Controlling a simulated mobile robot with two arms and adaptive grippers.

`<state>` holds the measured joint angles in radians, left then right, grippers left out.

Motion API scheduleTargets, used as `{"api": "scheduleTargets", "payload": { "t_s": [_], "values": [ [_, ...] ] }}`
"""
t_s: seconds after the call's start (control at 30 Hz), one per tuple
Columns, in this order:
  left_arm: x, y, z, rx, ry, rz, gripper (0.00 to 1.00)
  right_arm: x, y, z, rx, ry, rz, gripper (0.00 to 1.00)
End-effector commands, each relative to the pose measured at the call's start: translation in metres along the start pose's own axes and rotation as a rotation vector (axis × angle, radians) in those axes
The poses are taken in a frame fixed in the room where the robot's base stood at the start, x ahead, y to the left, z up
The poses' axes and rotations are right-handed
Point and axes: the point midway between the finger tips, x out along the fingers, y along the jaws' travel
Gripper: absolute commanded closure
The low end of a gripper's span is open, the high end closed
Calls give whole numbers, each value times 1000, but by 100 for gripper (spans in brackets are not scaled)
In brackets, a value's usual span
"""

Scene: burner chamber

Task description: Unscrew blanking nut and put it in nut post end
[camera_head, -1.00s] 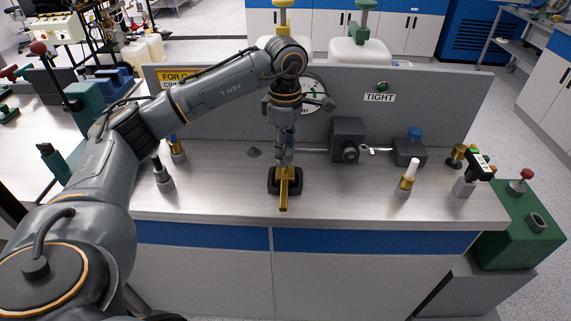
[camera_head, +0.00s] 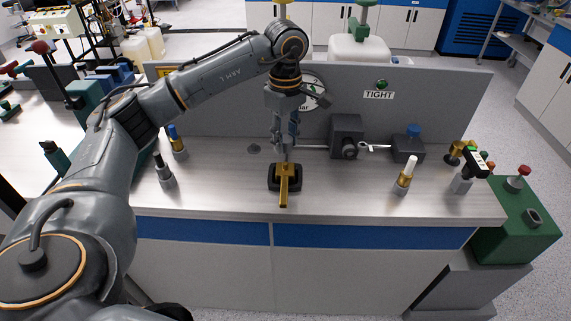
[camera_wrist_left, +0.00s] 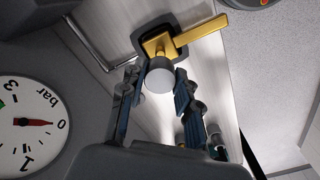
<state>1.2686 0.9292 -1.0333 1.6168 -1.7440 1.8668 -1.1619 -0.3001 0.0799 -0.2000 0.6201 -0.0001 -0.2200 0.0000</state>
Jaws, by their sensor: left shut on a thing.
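A grey round cap, which looks like the blanking nut (camera_wrist_left: 160,79), sits between the fingertips of my left gripper (camera_wrist_left: 157,85) in the left wrist view. The gripper is shut on it. Just beyond it is a brass valve (camera_wrist_left: 155,44) with a flat lever, on a dark square base. In the head view the left gripper (camera_head: 284,156) points down over this valve (camera_head: 284,190), hiding the nut. I cannot tell whether the nut is still on the valve. Small posts stand on the bench, one at the right with a white top (camera_head: 405,178); I cannot tell which is the nut post end. My right gripper is not in view.
A grey panel with a "TIGHT" label (camera_head: 379,95) stands behind the bench (camera_head: 345,195). A dark block (camera_head: 346,136) and a blue-capped block (camera_head: 409,147) stand right of the valve. More posts (camera_head: 166,178) stand at left. The front middle-right bench is clear.

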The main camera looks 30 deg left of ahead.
Motion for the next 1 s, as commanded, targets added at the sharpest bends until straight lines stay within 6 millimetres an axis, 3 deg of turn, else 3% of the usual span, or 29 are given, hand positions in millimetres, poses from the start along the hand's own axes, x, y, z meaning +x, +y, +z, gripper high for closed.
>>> {"api": "scheduleTargets", "payload": {
  "t_s": [0.2, 0.53, 1.0],
  "values": [
    [1, 0, 0, 320, 0, 0, 100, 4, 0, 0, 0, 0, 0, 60],
    [0, 0, 0, 564, 1, 0, 100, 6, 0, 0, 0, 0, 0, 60],
    [0, 0, 1, 1247, 1, 0, 100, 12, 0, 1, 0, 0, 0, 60]
  ]
}}
